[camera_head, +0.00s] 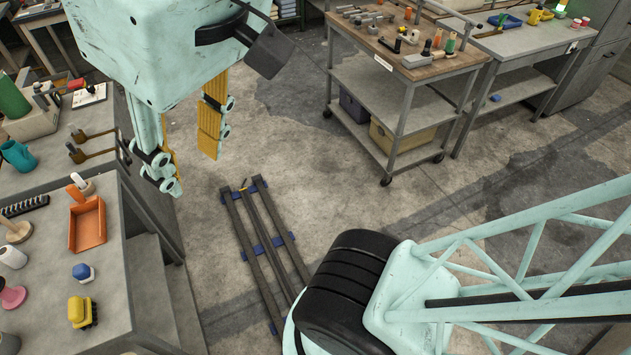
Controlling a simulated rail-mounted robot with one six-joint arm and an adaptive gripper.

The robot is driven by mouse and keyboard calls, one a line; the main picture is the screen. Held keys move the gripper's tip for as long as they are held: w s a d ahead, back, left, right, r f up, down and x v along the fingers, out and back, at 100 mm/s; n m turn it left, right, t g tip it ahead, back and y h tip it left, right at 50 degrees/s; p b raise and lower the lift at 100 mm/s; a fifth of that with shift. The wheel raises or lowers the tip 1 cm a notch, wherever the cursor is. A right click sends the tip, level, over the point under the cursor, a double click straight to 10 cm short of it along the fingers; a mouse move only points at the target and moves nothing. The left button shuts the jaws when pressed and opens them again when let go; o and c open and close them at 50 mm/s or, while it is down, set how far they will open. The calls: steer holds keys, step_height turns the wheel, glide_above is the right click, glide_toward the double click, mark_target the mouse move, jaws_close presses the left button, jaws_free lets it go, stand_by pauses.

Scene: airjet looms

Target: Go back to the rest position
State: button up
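My gripper (191,165) hangs in the upper left of the head view, pointing down. Its two fingers with yellow pads are spread wide apart. Only the floor shows between them, so it is open and empty. It is over the gap beside the left workbench (62,185), apart from the things on it as far as this view shows. My mint-coloured lattice arm link comes in from the right. No rest position is marked in view.
The left workbench holds an orange dustpan-like tray (87,226), a yellow toy-like block (82,312) and a teal jug (18,156). Dark rails (262,222) lie on the floor. A tool cart (400,97) and a grey table (525,42) stand behind.

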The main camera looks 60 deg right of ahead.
steer(key=shift+s+f+b, duration=0.2)
steer(key=shift+f+b, duration=1.5)
steer(key=shift+f, duration=0.5)
